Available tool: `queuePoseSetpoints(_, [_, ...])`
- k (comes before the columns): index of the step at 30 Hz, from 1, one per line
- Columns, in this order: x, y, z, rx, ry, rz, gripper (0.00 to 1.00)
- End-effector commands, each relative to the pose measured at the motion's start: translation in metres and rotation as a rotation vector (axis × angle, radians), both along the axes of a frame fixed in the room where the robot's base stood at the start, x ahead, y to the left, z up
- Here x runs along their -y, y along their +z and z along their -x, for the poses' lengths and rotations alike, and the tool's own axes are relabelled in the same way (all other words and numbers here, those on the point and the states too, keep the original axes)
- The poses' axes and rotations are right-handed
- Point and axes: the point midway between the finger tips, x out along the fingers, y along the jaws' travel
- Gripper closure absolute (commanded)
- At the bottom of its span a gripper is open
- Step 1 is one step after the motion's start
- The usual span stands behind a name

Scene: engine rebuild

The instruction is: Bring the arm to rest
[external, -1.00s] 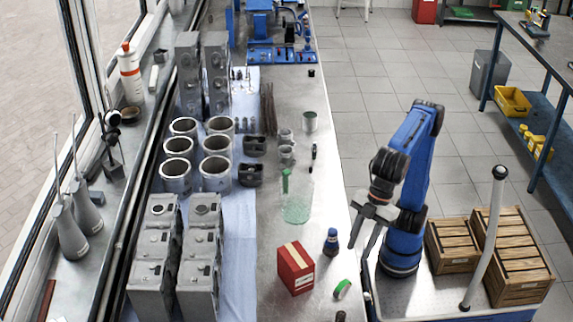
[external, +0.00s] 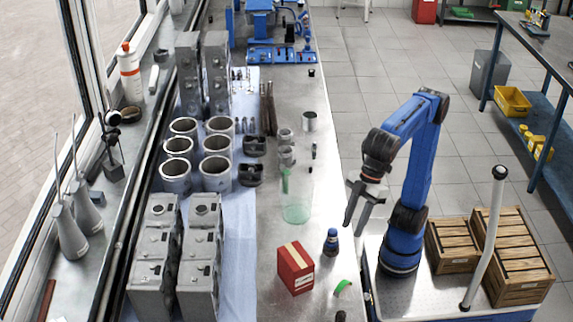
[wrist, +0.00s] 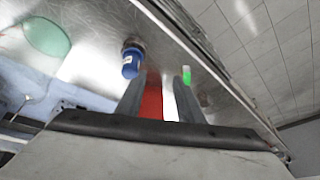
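My blue arm (external: 420,165) is bent at its elbow, with its forearm reaching left from its base on the cart. My gripper (external: 356,224) hangs pointing down over the right edge of the bench, beside the blue bottle. In the wrist view its two fingers (wrist: 160,88) stand apart with nothing held between them. The red box (wrist: 152,103) shows beyond the gap, on the bench below.
On the bench near my gripper are a blue bottle (external: 331,241), a red box (external: 295,267), a green-and-white item (external: 343,287) and a clear green-tinted container (external: 296,205). Wooden crates (external: 452,246) and a pale upright post (external: 486,240) stand right of my base.

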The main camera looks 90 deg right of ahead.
Motion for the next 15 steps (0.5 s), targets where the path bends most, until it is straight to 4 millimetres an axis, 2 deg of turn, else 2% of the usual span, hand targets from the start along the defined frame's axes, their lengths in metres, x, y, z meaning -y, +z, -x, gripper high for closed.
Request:
queuePoseSetpoints(1, [0.026, -0.004, 0.0, -0.011, -0.048, -0.015, 0.66])
queuePoseSetpoints(3, [0.054, -0.01, 0.002, -0.029, -0.109, -0.038, 0.66])
queuePoseSetpoints(8, [0.115, -0.031, 0.011, -0.065, -0.248, -0.089, 0.66])
queuePoseSetpoints(15, [0.199, -0.072, 0.038, -0.116, -0.463, -0.171, 0.66])
